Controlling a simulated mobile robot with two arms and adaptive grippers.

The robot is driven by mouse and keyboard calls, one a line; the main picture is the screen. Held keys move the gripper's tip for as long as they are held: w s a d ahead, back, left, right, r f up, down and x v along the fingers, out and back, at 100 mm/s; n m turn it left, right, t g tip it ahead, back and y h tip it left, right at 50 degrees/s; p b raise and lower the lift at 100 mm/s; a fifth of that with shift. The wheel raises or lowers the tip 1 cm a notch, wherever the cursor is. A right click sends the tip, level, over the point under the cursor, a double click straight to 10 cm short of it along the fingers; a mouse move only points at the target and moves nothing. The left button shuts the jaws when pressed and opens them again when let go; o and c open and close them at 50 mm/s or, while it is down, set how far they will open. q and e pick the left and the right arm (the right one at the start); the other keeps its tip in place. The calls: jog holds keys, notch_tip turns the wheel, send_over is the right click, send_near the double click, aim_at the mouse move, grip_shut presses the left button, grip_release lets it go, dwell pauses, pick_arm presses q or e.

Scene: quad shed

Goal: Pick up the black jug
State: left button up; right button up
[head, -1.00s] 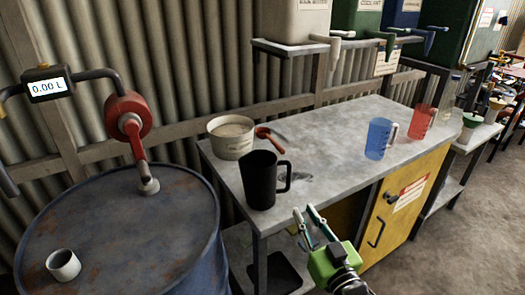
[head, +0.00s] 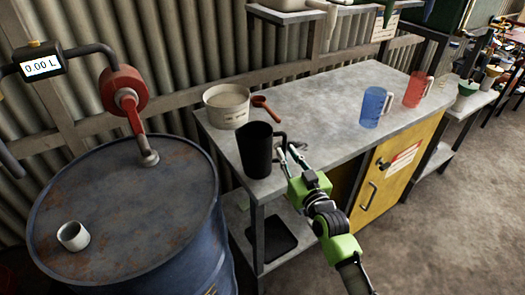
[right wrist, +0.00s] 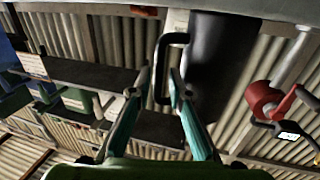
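The black jug (head: 256,153) stands upright on the grey workbench near its front left corner, its handle turned to the right. My right gripper (head: 287,152) is close to the handle. In the right wrist view the jug (right wrist: 222,62) fills the upper right. The handle (right wrist: 160,88) shows between the two spread fingers of my right gripper (right wrist: 160,80), which are open and not closed on it. I cannot tell whether either finger touches it. My left gripper is not in view.
A white tub (head: 227,108) and a red scoop (head: 265,108) are behind the jug. A blue jug (head: 374,108) and a red jug (head: 416,90) stand farther right on the bench (head: 325,105).

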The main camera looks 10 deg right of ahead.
aim_at(285, 149)
jog(key=w, duration=0.3)
jog(key=shift+w+a, duration=0.15)
jog(key=shift+w, duration=0.2)
jog(key=shift+s, duration=0.1)
grip_shut()
jog(key=shift+r+p, duration=0.2)
jog(key=shift+p, duration=0.25)
